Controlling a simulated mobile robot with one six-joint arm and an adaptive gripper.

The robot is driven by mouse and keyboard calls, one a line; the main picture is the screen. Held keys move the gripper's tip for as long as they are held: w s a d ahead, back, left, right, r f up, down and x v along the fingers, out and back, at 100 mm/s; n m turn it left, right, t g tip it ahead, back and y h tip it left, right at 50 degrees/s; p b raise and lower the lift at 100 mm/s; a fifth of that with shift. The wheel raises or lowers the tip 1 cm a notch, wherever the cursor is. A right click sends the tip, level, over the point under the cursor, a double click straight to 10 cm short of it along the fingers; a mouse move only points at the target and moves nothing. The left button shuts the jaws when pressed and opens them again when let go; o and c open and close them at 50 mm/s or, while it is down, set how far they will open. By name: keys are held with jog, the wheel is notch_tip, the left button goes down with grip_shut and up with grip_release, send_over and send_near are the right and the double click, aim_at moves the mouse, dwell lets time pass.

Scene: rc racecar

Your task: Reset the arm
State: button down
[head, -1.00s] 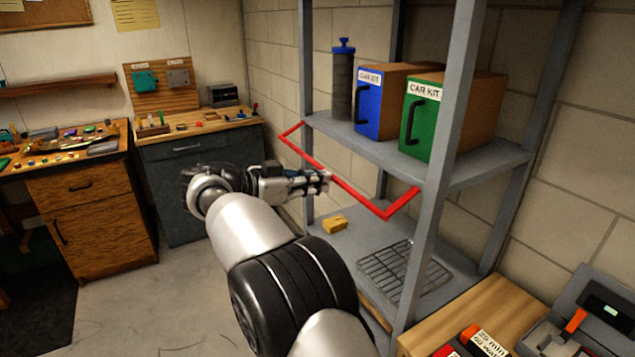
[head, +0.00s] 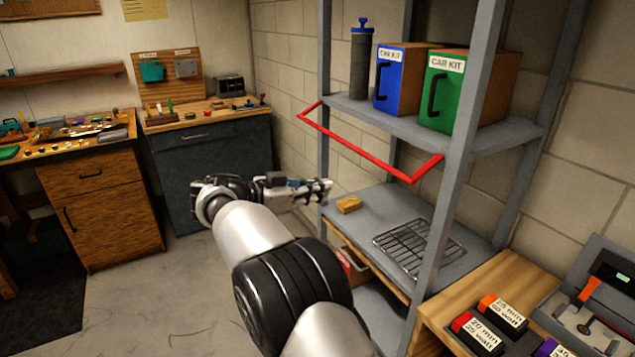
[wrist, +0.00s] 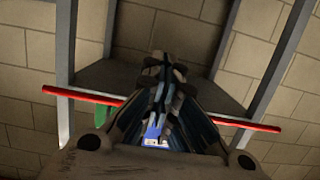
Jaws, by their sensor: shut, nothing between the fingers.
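My gripper (head: 322,189) is shut and empty in the head view. It is in front of the grey metal shelf unit, left of its lower shelf and below the red bar (head: 370,155). In the wrist view my gripper (wrist: 160,62) points at the shelf, with its fingers together, and the red bar (wrist: 85,96) runs across behind it. My arm reaches up from the bottom of the head view.
The upper shelf (head: 400,126) holds a dark cylinder (head: 361,65), a blue car kit (head: 393,85) and a green car kit (head: 442,95). A yellow block (head: 349,204) and a wire rack (head: 418,247) lie on the lower shelf. Labelled packs (head: 476,331) sit at the bottom right.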

jog(key=shift+w+d+f, duration=0.1)
jog(key=shift+w, duration=0.05)
jog(key=s+d+r+n+g+y, duration=0.2)
jog(key=s+d+n+g+y, duration=0.1)
jog(key=s+d, duration=0.5)
jog(key=s+d+r+n+g+y, duration=0.2)
jog(key=s+d+r, duration=0.1)
jog(key=s+d, duration=0.55)
jog(key=s+d+f+n+y, duration=0.1)
jog(key=s+f+n+y, duration=0.2)
jog(key=s, duration=1)
jog(key=s+d+f+n+y, duration=0.2)
jog(key=s+f, duration=0.4)
jog(key=s, duration=0.7)
jog(key=n+y, duration=0.1)
jog(key=y, duration=0.1)
jog(key=shift+d+t+y, duration=0.15)
jog(key=shift+t+y, duration=0.15)
